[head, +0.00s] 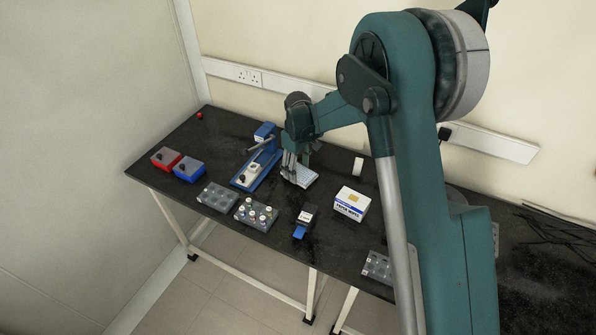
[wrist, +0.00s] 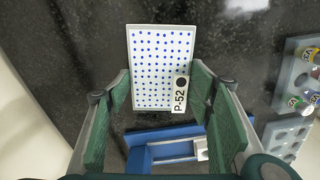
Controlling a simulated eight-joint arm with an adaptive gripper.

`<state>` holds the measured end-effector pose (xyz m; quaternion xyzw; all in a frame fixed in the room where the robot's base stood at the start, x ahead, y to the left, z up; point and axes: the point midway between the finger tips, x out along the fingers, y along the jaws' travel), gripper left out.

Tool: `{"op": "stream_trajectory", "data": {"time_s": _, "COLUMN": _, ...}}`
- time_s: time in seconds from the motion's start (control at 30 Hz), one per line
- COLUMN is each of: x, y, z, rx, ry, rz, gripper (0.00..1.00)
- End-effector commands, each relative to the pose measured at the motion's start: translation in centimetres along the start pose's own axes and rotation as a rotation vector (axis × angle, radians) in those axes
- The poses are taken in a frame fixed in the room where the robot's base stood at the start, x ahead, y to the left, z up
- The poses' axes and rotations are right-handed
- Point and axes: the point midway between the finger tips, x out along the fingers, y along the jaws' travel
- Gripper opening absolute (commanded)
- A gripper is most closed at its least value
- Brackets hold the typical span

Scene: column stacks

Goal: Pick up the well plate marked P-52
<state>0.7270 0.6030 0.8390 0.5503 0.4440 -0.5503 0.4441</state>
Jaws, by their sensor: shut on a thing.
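The well plate marked P-52 (wrist: 158,55) is white with rows of blue dots, and its label (wrist: 180,95) reads P-52 at one corner. My gripper (wrist: 161,92) has its green-padded fingers on either side of the plate's near end and is shut on it. In the head view the plate (head: 305,178) shows at the fingertips of my gripper (head: 291,175), at or close to the black bench top. I cannot tell whether there is a gap under it.
A blue bench device (head: 255,172) stands just left of my gripper; its blue base (wrist: 150,135) shows near the plate. Red (head: 166,157) and blue (head: 189,168) boxes are left.

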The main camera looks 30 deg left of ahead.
Motion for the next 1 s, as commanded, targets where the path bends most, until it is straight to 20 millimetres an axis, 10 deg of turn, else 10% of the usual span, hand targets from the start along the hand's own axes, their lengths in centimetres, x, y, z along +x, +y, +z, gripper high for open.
{"op": "stream_trajectory", "data": {"time_s": 0.6, "x": -8.2, "y": 0.0, "z": 0.0, "rx": 0.0, "ry": 0.0, "rz": 0.0, "gripper": 0.39}}
{"op": "stream_trajectory", "data": {"time_s": 1.0, "x": -9.1, "y": 0.0, "z": 0.0, "rx": 0.0, "ry": 0.0, "rz": 0.0, "gripper": 0.39}}
